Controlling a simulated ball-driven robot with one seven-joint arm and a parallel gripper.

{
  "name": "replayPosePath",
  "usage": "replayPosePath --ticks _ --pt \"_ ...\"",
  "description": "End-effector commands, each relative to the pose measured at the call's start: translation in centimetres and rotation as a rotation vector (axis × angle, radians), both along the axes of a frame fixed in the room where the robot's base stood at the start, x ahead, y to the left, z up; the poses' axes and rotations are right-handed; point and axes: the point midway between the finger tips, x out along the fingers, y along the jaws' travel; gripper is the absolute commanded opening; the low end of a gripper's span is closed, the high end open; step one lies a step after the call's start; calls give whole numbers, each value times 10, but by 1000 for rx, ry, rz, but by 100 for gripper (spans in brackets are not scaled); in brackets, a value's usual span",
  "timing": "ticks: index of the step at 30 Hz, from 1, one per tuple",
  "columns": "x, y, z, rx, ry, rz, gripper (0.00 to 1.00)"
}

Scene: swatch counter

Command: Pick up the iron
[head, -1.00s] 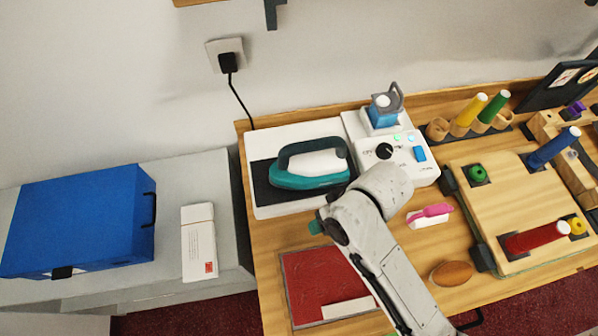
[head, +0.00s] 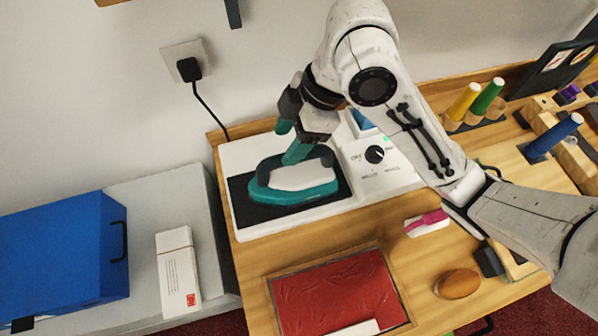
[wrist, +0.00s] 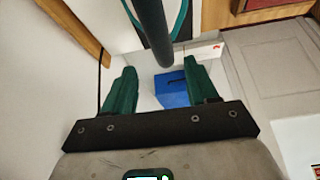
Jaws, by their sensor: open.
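The iron (head: 292,181) has a teal and white body and a dark arched handle. It sits on the dark pad of a white station at the table's back left. My gripper (head: 290,142) is open at the iron's rear, wall-side edge, with one finger overlapping the handle in the head view. In the wrist view, the dark handle (wrist: 153,32) comes down from the top towards the gap between the green fingertips (wrist: 157,70), with a teal edge of the iron behind it. I cannot tell whether a finger touches the handle. Part of the handle is hidden by my gripper.
The white control panel with a black knob (head: 375,155) adjoins the iron. A red panel (head: 335,290), a pink-handled brush (head: 428,221) and a brown oval (head: 458,284) are in front. A blue box (head: 65,255) and white packet (head: 177,270) lie on the grey cabinet, left.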

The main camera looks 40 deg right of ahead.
Motion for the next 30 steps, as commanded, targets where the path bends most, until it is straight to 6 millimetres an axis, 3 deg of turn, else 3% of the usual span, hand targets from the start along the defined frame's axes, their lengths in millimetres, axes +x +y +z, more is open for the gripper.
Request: replayPosePath --ticks 4,14,23,30 --pt "-11 -10 -10 -42 26 57 58" --pt "-8 -2 -37 -42 31 63 58" --pt "-2 6 -74 -43 29 61 58" --pt "-1 9 -80 -44 27 62 58"
